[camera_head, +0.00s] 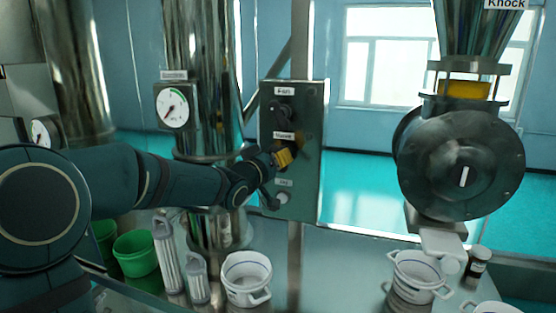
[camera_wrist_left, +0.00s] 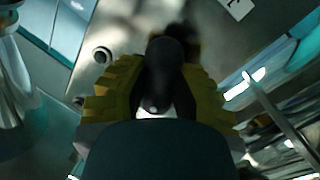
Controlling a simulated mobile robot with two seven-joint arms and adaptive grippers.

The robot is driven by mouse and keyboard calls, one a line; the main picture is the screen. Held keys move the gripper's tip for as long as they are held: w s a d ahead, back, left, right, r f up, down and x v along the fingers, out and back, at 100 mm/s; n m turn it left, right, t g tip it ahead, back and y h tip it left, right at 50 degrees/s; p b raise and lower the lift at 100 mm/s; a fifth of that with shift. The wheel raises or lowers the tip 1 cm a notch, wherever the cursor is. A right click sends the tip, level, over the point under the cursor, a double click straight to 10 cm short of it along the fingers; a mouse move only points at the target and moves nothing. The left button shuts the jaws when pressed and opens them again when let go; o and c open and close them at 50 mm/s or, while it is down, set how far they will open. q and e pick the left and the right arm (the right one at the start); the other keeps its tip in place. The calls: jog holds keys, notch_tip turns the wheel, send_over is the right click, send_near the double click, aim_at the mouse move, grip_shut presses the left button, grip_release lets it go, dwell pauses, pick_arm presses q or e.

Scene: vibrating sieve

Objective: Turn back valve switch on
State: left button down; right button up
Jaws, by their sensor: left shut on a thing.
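A grey control panel (camera_head: 310,110) stands in the middle of the head view. It carries a dark upper knob (camera_head: 281,114) under a "Fan" label, a middle switch under a label I cannot read surely, and a lower button (camera_head: 282,198). My left gripper (camera_head: 284,158) is at the middle switch, and its yellow finger hides most of that switch. In the left wrist view, the yellow fingers of my left gripper (camera_wrist_left: 165,72) are on both sides of a dark switch handle (camera_wrist_left: 172,62), shut on it. My right gripper is not in view.
A round gauge (camera_head: 172,108) is left of the panel. White buckets (camera_head: 246,278) (camera_head: 418,275), metal cylinders (camera_head: 168,258) and a green bucket (camera_head: 136,253) stand below. A large round metal valve body (camera_head: 460,165) is at the right. Space between panel and valve body is clear.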

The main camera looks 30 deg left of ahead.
pick_arm(q)
jog(key=m+b, duration=0.1)
jog(key=m, duration=0.2)
jog(key=shift+g, duration=0.4)
jog(key=shift+f+m+g+b, duration=0.1)
jog(key=shift+m+g+b, duration=0.2)
jog(key=shift+m+b, duration=0.8)
jog(key=m+y+b, duration=0.1)
jog(key=m+b, duration=0.3)
jog(key=shift+d+g, duration=0.1)
jog(key=shift+g, duration=0.2)
jog(key=shift+m+y+b, duration=0.3)
jog(key=shift+m+b, duration=0.2)
jog(key=shift+b, duration=0.1)
jog(key=c, duration=0.8)
grip_release()
